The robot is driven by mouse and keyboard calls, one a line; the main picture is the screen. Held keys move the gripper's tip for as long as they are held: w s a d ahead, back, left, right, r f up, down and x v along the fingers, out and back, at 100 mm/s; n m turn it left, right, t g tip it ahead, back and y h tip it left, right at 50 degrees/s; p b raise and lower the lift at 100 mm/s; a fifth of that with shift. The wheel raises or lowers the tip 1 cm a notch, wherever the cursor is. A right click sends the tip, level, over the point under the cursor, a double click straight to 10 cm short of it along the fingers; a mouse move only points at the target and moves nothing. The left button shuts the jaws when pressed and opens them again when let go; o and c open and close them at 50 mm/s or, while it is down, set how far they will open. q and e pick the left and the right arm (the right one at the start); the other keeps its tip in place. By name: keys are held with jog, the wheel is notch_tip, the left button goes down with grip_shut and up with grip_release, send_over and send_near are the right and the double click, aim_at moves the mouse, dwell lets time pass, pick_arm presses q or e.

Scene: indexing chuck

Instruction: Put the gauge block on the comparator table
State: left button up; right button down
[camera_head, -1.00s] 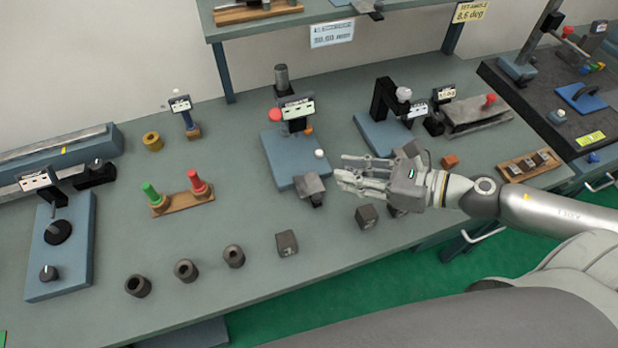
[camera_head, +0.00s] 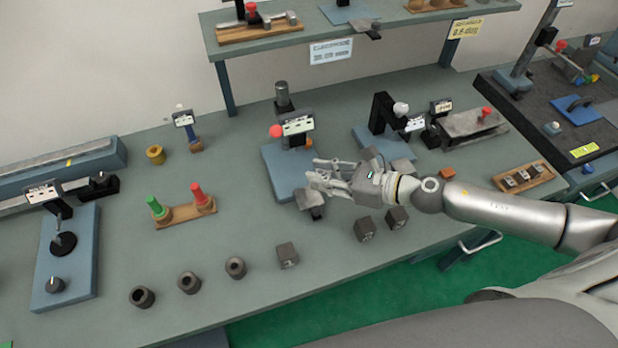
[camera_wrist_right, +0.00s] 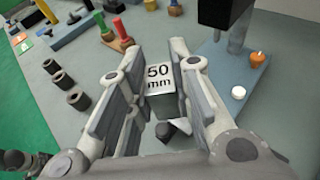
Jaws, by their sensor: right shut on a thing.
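My right gripper (camera_head: 318,178) is shut on a grey gauge block (camera_wrist_right: 160,77) with a white "50 mm" label, seen between its fingers in the right wrist view. The gripper is above the front right part of the comparator's blue base (camera_head: 278,178). The comparator has a display (camera_head: 297,126) and a red knob (camera_head: 276,131). I cannot tell whether the block touches anything beneath. My left gripper is out of view.
Dark blocks (camera_head: 287,255) (camera_head: 364,229) (camera_head: 397,218) stand along the front of the bench, with several dark rings (camera_head: 189,283) to their left. A second blue-based instrument (camera_head: 370,145) stands right of the comparator. A green and red plug stand (camera_head: 180,214) is to the left.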

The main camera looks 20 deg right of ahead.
jog(key=w+f, duration=0.1)
jog(key=w+a+f+b, duration=0.1)
jog(key=f, duration=0.1)
jog(key=w+f+b, duration=0.1)
jog(key=w+f, duration=0.1)
jog(key=shift+a, duration=0.3)
jog(key=shift+w+a+f+b, duration=0.15)
jog(key=shift+w+f+b, duration=0.05)
jog(key=shift+f+b, duration=1.5)
jog(key=shift+f, duration=0.25)
jog(key=shift+f+b, duration=0.25)
jog(key=shift+b, duration=0.05)
jog(key=c, duration=1.3)
grip_release()
jog(key=shift+r, duration=0.1)
